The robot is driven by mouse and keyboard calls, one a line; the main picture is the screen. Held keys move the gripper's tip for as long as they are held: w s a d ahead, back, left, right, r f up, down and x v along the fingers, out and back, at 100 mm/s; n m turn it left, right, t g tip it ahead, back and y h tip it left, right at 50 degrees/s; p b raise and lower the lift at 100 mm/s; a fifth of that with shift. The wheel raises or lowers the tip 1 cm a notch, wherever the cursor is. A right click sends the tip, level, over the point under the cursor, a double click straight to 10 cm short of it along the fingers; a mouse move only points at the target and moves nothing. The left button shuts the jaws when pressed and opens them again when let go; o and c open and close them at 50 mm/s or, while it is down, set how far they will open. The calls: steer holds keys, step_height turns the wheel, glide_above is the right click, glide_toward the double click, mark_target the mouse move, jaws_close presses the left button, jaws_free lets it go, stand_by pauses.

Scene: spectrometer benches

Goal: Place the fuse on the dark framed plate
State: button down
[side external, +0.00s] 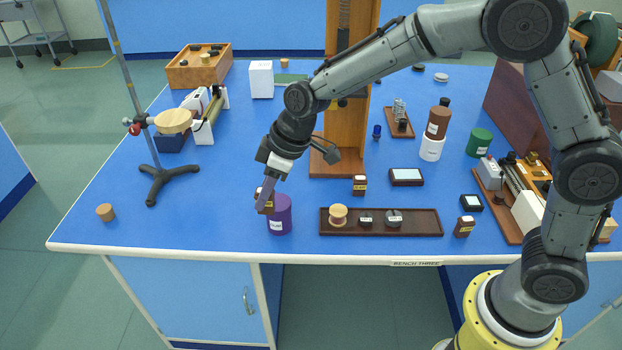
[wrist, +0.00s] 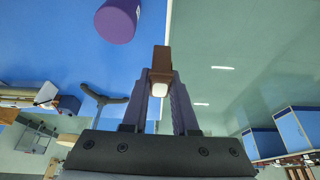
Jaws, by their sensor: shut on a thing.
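My gripper (wrist: 160,85) is shut on a small brown block with a pale face, which I take as the fuse (wrist: 161,58). In the side external view my gripper (side external: 266,200) holds it up near the front of the bench, by the purple cylinder (side external: 280,216); its fingers partly hide it. The dark framed plate (side external: 406,177), a dark rim around a pale face, lies flat on the blue bench to the right of my gripper, and nothing is on it. It does not show in the wrist view.
Two similar small brown blocks stand at the plate's left (side external: 359,185) and farther right (side external: 464,227). A dark tray (side external: 425,222) with spools and small parts lies in front. A smaller dark framed piece (side external: 471,202) is to the right. A wooden column (side external: 335,150) stands behind.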

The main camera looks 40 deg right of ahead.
steer(key=shift+s+d+f+m, duration=0.4)
steer(key=shift+s+d+f, duration=0.15)
steer(key=shift+s, duration=0.25)
steer(key=s+d+r+m+h, duration=0.15)
steer(key=s+d+m, duration=0.35)
steer(key=d, duration=0.6)
steer(key=s+d+r+m+h, duration=0.1)
steer(key=s+d+m+h, duration=0.15)
steer(key=s+d, duration=0.65)
steer(key=s+d+r+m+h, duration=0.1)
steer(key=s+d+m, duration=0.3)
steer(key=d, duration=1)
glide_toward(403, 169)
steer(key=shift+d+m+t+y, duration=0.2)
steer(key=shift+m+t+y, duration=0.1)
steer(key=shift+m, duration=0.05)
steer(key=shift+w+d+f, duration=0.2)
steer(key=shift+w+f, duration=0.2)
steer(key=shift+f, duration=1.6)
steer(key=shift+f, duration=0.15)
